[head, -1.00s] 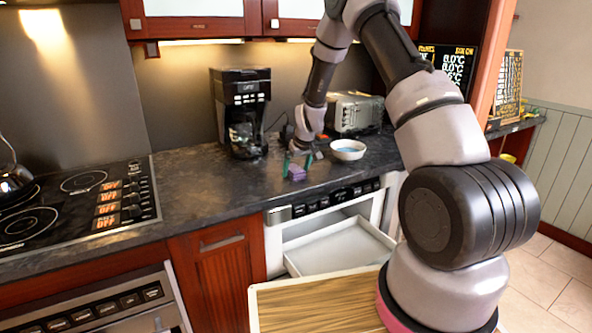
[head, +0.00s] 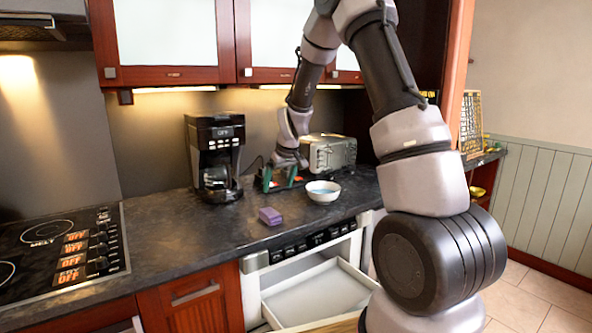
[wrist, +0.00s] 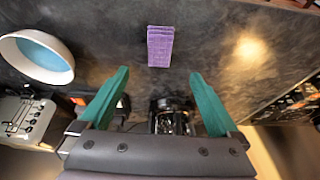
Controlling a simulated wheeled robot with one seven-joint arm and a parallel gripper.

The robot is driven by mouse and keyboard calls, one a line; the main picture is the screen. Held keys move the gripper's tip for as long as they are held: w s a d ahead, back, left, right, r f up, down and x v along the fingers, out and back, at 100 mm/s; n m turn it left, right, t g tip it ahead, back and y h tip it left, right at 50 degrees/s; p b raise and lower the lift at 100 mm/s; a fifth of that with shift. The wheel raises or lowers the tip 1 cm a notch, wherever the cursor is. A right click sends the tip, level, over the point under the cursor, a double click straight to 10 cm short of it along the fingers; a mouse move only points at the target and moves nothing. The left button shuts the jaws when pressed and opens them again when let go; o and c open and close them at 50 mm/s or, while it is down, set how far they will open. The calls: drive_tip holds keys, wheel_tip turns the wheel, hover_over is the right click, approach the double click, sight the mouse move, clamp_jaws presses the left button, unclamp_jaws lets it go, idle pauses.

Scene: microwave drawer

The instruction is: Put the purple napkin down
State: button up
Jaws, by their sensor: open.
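The purple napkin (head: 270,216) is a small folded block lying on the dark countertop near its front edge. It also shows in the wrist view (wrist: 160,46), ahead of the fingertips and apart from them. My gripper (head: 279,178) has green fingers spread wide with nothing between them. It is above the counter, behind the napkin. In the wrist view my gripper (wrist: 157,92) is likewise open and empty.
A white bowl with blue inside (head: 323,191) stands right of the napkin. A black coffee maker (head: 214,155) stands at the back left and a toaster (head: 330,153) behind the bowl. An open white drawer (head: 318,296) juts out below the counter. The counter left of the napkin is clear.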

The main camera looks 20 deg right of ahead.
drive_tip(key=s+d+r+m, duration=0.1)
drive_tip(key=s+r, duration=0.3)
drive_tip(key=r, duration=0.2)
drive_tip(key=s+r+m, duration=0.1)
drive_tip(key=s+r, duration=0.2)
drive_tip(key=r, duration=0.3)
drive_tip(key=s+d+r+m+t, duration=0.1)
drive_tip(key=s+r, duration=0.3)
drive_tip(key=s, duration=0.5)
drive_tip(key=s+d+r+m+t, duration=0.1)
drive_tip(key=s+r, duration=0.3)
drive_tip(key=s, duration=0.5)
drive_tip(key=s+r+m, duration=0.3)
drive_tip(key=s+r, duration=0.1)
drive_tip(key=s, duration=0.5)
drive_tip(key=shift+d+m+t+y, duration=0.3)
drive_tip(key=shift+d+t, duration=0.1)
drive_tip(key=shift+o, duration=0.2)
